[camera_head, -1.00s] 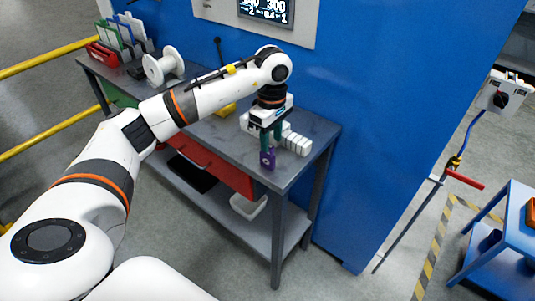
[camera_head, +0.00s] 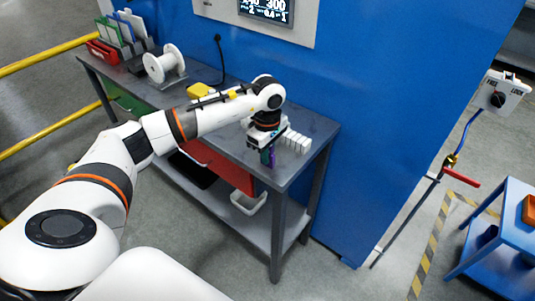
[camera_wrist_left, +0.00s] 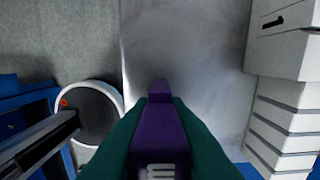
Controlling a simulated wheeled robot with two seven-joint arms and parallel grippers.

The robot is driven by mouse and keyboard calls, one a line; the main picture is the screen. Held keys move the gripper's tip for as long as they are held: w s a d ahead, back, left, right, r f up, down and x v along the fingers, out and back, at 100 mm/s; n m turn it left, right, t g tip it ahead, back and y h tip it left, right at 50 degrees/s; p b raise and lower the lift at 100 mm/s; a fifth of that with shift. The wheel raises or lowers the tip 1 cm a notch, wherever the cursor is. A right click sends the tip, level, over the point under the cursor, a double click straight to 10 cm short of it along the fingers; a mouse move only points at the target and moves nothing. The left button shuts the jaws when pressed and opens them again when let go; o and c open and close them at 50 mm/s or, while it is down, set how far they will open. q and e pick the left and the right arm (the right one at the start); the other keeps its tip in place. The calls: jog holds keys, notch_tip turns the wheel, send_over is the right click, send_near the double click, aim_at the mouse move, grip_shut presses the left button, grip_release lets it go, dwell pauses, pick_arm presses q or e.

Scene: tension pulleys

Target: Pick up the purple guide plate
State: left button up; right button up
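The purple guide plate (camera_head: 273,156) shows as a narrow upright strip at the front right corner of the grey workbench (camera_head: 222,131). In the left wrist view the purple guide plate (camera_wrist_left: 158,130) fills the gap between two dark green fingers, which touch it on both sides. My left gripper (camera_head: 268,157) points down and is shut on it. The gripper hides part of the plate in the head view. I cannot tell whether the plate's lower end touches the bench. My right gripper is in neither view.
White blocks (camera_head: 297,141) stand in a row close to the right of my left gripper. A yellow object (camera_head: 200,91), a white spool (camera_head: 164,64) and a red bin (camera_head: 103,52) are farther left on the bench. The blue wall (camera_head: 360,110) rises behind.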

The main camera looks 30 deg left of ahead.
pick_arm(q)
grip_shut()
notch_tip(320, 180, up, 10)
jog(key=shift+r+b, duration=0.1)
jog(key=shift+b, duration=0.8)
notch_tip(320, 180, down, 10)
jog(key=shift+r+p, duration=0.1)
jog(key=shift+p, duration=0.8)
